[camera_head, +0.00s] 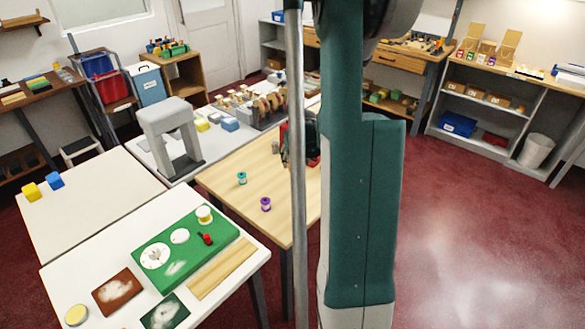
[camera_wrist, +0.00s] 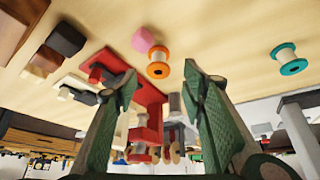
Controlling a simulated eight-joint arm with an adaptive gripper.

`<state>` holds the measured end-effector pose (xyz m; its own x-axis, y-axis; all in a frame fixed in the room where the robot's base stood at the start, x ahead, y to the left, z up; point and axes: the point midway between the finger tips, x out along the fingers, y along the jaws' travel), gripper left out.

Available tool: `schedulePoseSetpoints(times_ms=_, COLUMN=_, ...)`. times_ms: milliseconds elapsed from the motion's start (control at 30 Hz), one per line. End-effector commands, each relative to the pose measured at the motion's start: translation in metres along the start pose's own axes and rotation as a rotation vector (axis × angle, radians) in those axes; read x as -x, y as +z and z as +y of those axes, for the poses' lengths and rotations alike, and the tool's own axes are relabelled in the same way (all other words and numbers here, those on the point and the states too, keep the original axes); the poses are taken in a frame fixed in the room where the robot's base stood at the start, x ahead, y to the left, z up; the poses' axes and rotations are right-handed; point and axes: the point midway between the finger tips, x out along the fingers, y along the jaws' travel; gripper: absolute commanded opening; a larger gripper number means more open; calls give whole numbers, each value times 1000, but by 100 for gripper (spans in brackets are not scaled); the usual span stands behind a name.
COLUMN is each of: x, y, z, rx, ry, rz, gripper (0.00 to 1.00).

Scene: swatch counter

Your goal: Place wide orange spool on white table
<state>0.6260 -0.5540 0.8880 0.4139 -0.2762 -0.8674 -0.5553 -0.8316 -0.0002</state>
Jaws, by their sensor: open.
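The orange spool (camera_wrist: 158,66), with pale thread, sits on the wooden table in the wrist view, beside a pink piece (camera_wrist: 143,40). My gripper (camera_wrist: 160,82) is open and empty; the spool appears between and beyond its fingertips, apart from them. In the head view the gripper is mostly hidden behind my arm and a pole, over the wooden table (camera_head: 225,189); I cannot see the orange spool there. A white table (camera_head: 92,268) stands front left, and another white-topped table (camera_head: 100,195) lies behind it.
A teal spool (camera_head: 242,178) and a purple spool (camera_head: 265,204) stand on the wooden table. The front white table holds a green board (camera_head: 150,272), brown board (camera_head: 117,292) and yellow disc (camera_head: 76,315). In the wrist view, a red block-like item (camera_wrist: 150,98) lies near the fingers.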

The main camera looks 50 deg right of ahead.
Motion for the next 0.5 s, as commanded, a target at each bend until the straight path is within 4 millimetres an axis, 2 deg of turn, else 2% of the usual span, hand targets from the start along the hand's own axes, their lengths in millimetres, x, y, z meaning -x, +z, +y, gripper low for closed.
schedulePoseSetpoints(times_ms=333, x=-1, y=0, z=0, rx=0, ry=0, rz=0, gripper=41)
schedulePoseSetpoints(times_ms=500, x=-9, y=1, z=1, rx=0, ry=0, rz=0, gripper=41)
